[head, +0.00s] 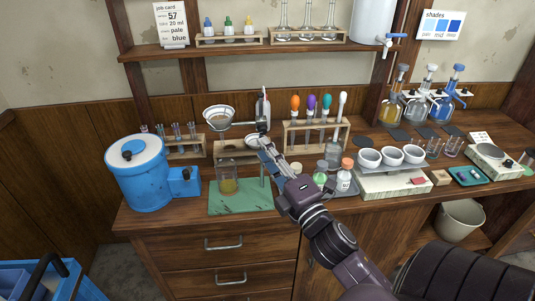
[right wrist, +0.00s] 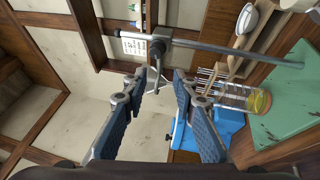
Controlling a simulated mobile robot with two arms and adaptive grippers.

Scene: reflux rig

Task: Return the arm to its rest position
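My right arm reaches in from the lower right in the head view. Its gripper (head: 267,154) is beside the upright rod of a stand, above the green base (head: 240,203). In the right wrist view the two blue-padded fingers (right wrist: 165,77) are spread apart with nothing visible between their pads. A grey rod with a dark clamp (right wrist: 158,42) shows just past the fingertips; I cannot tell whether they touch it. A beaker with yellow liquid (head: 228,182) stands on the green base, under a round bowl-like holder (head: 219,116). My left gripper is not in view.
A blue tank (head: 138,175) stands left of the base. A rack of colour-topped droppers (head: 316,138) is behind the gripper. Small bottles (head: 345,177) and white bowls (head: 392,155) crowd the bench to the right. A shelf (head: 250,46) runs above. Open space lies before the drawers.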

